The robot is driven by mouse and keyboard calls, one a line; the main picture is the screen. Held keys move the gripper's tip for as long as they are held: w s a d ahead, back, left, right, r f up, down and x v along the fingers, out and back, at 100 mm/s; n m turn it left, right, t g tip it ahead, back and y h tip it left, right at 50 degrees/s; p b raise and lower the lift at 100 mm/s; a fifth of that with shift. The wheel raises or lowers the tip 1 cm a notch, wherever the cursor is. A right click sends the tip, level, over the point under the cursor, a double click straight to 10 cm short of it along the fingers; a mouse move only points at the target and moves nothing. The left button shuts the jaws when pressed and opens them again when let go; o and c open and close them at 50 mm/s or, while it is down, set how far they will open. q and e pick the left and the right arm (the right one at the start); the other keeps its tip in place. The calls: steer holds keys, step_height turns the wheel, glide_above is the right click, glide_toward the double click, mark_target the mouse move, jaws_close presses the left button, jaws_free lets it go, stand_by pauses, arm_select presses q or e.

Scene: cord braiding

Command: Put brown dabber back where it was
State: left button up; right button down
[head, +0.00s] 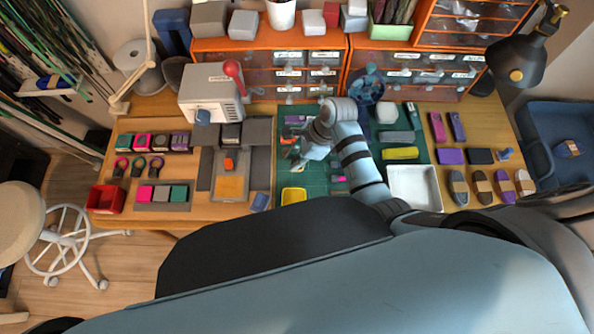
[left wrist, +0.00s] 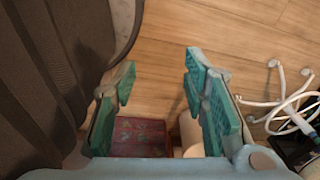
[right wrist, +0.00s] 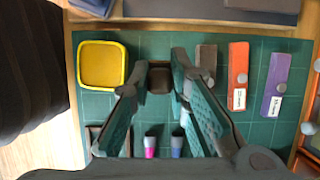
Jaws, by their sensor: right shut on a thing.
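The brown dabber (right wrist: 159,82) shows in the right wrist view as a small dark brown block between the fingertips of my right gripper (right wrist: 159,74), which is shut on it. It is over the green mat (right wrist: 140,45), beside the row of coloured blocks; whether it touches the mat I cannot tell. In the head view my right gripper (head: 297,157) is over the mat, and the dabber is too small to make out. My left gripper (left wrist: 160,75) is open and empty, above the floor.
A yellow-rimmed tray (right wrist: 101,65) is left of the dabber. Grey-brown (right wrist: 206,60), orange (right wrist: 238,75) and purple (right wrist: 275,85) blocks stand to its right. Pink-tipped (right wrist: 150,148) and blue-tipped (right wrist: 177,147) items lie nearer. A white tray (head: 414,203) is at the right of the mat.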

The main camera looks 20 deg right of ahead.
steer(key=f, duration=0.3)
steer(key=shift+w+f+b, duration=0.25)
steer(key=shift+f+b, duration=0.05)
steer(key=shift+f, duration=0.05)
steer(key=f, duration=0.1)
steer(key=s+f+b, duration=0.1)
steer(key=f, duration=0.1)
steer(key=shift+r, duration=0.1)
steer(key=shift+w, duration=0.2)
steer(key=c, duration=1.5)
jaws_free()
arm_select(q)
steer(key=shift+w+f, duration=0.3)
steer(key=shift+f, duration=0.35)
steer(key=shift+w+f, duration=0.3)
steer(key=shift+f, duration=0.3)
arm_select(e)
steer(key=shift+s, duration=0.1)
arm_select(q)
steer(key=shift+r, duration=0.1)
step_height(320, 180, up, 4)
steer(key=p, duration=0.4)
arm_select(e)
steer(key=v, duration=1.2)
steer(key=shift+d, duration=0.1)
